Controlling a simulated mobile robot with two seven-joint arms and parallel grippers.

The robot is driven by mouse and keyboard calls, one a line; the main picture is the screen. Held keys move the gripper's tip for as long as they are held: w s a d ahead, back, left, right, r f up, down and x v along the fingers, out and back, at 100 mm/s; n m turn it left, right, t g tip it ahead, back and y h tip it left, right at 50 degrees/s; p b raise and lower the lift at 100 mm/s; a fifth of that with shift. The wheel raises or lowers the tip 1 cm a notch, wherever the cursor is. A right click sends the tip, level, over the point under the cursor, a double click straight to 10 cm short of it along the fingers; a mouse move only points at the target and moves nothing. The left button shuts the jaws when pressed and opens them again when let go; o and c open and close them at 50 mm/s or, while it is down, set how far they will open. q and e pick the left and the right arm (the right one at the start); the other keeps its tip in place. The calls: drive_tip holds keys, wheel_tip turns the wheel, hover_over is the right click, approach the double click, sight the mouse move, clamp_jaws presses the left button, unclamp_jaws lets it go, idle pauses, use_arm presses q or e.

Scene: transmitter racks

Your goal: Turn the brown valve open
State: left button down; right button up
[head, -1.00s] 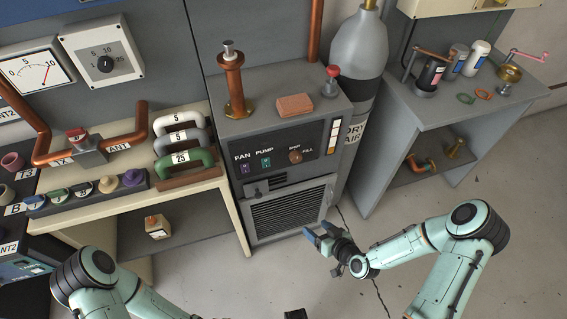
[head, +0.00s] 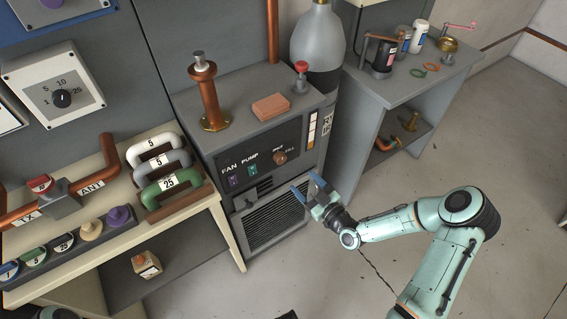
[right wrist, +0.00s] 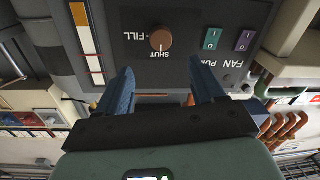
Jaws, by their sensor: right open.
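The brown valve is a round brown knob (head: 279,158) on the dark front panel of the grey cabinet, between SHUT and FILL marks. It also shows in the right wrist view (right wrist: 161,39), upside down, with its pointer towards the word SHUT. My right gripper (head: 307,188) is open and empty, in front of the cabinet, below and right of the knob in the head view. In the right wrist view its two blue fingers (right wrist: 161,72) stand apart, with the knob beyond them and between their lines. They do not touch it. My left gripper is not in view.
FAN and PUMP switches (head: 243,175) sit left of the knob. A vent grille (head: 270,220) lies below. A brick-like block (head: 270,107), a copper post (head: 208,98) and a red-topped valve (head: 301,75) stand on the cabinet. Floor to the right is clear.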

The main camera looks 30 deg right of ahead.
sight(282, 161)
drive_tip(key=w, duration=0.3)
drive_tip(key=w+a, duration=0.1)
drive_tip(key=w, duration=0.6)
drive_tip(key=shift+w+a+p, duration=0.3)
drive_tip(key=shift+p, duration=0.05)
drive_tip(key=c, duration=1.1)
